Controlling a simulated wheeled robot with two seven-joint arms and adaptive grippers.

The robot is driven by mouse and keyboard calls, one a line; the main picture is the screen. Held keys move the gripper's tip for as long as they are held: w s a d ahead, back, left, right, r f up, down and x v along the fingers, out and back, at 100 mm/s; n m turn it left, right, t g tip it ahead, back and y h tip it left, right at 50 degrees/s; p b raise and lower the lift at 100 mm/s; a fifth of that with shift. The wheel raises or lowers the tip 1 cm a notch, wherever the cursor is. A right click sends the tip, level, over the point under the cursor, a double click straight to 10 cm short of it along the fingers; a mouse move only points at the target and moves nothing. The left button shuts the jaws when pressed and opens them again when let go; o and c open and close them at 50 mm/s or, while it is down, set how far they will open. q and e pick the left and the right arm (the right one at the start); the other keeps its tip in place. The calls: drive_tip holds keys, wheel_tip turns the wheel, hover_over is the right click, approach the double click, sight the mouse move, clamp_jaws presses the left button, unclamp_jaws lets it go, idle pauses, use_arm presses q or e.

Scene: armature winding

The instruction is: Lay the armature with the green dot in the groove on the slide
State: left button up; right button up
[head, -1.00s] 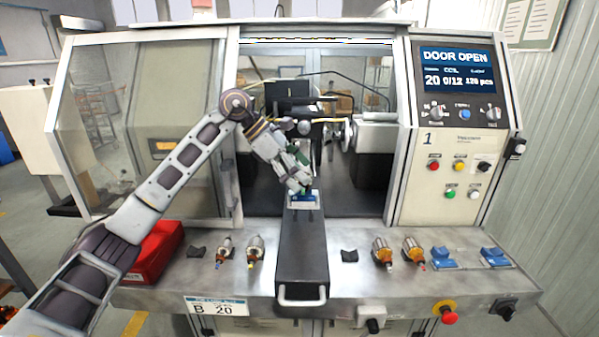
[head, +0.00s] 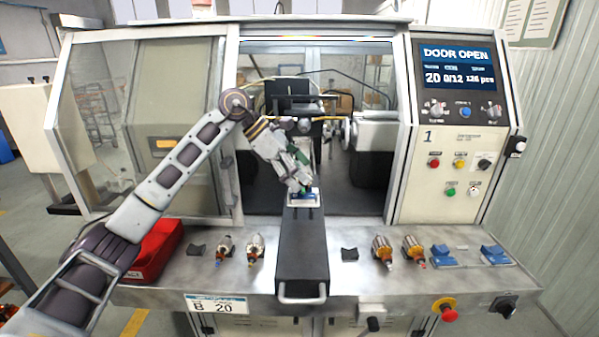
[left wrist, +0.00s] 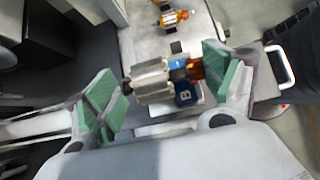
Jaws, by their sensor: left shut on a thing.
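My left gripper (head: 302,188) is low over the far end of the black slide (head: 302,245), by a small blue and white holder (head: 303,199). The armature has a silver core and copper winding. It lies just over or in the holder, whose blue plate marked B (left wrist: 185,93) shows beside it. I cannot tell whether it rests in the groove. No green dot is visible on it. My right gripper is not in view.
Two armatures (head: 224,247) (head: 255,247) lie on the bench left of the slide and two (head: 383,249) (head: 413,248) on the right. Dark cradles (head: 349,255), blue holders (head: 443,256) and a red bin (head: 157,250) are also there. The machine door is open.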

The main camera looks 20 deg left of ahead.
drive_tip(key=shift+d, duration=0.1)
use_arm(q)
drive_tip(key=shift+f, duration=0.1)
drive_tip(key=o, duration=1)
drive_tip(key=shift+c, duration=0.2)
drive_tip(key=shift+o, duration=0.7)
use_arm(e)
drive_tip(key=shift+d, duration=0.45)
use_arm(q)
drive_tip(key=shift+v, duration=0.9)
drive_tip(key=v, duration=1)
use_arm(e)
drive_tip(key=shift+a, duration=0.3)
